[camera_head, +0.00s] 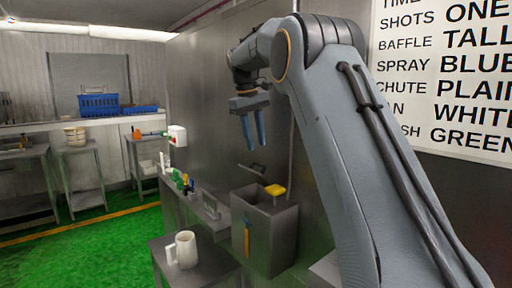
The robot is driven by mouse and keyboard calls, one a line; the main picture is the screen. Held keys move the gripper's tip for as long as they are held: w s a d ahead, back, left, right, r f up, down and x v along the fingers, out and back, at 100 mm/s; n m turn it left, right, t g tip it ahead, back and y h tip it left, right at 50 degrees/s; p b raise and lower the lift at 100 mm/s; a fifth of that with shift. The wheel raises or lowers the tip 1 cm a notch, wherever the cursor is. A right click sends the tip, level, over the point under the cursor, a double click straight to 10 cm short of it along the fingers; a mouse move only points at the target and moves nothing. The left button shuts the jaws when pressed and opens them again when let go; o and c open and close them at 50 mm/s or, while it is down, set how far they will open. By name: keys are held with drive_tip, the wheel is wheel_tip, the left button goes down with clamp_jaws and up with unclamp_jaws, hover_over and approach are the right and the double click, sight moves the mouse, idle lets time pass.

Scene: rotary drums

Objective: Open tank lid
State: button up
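A grey metal tank (283,243), box-shaped, stands right of centre against the wall, below my gripper. Its top looks dark, and I cannot tell whether that is a lid or an opening. A small yellow piece (275,190) sits at its top edge. A dark handle-like bar (258,168) shows just above and behind the tank, and I cannot tell whether it belongs to a lid. My gripper (256,146) hangs above the tank with its two blue fingers pointing down. The fingers are apart with nothing between them, and they touch nothing.
A white mug (182,249) stands on a low metal table (210,270) left of the tank. Small coloured items (181,181) line a narrow ledge behind it. A word sign (445,75) is on the right wall. Green floor (95,250) is open at left.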

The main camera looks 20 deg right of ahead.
drive_tip(key=shift+b, duration=0.3)
clamp_jaws()
drive_tip(key=s+a+m+t+h+b, duration=0.15)
drive_tip(key=s+a+t+b, duration=0.25)
drive_tip(key=s+t+b, duration=0.45)
drive_tip(key=w+d+f, duration=0.1)
drive_tip(key=w+f, duration=0.1)
drive_tip(key=w+d+f+g, duration=0.1)
drive_tip(key=w+f, duration=0.1)
drive_tip(key=f, duration=0.1)
drive_tip(key=w+f+g+p, duration=0.1)
drive_tip(key=w+f, duration=0.1)
drive_tip(key=w, duration=0.1)
drive_tip(key=shift+d+f+g, duration=0.25)
drive_tip(key=shift+d+f, duration=0.05)
drive_tip(key=shift+d, duration=0.1)
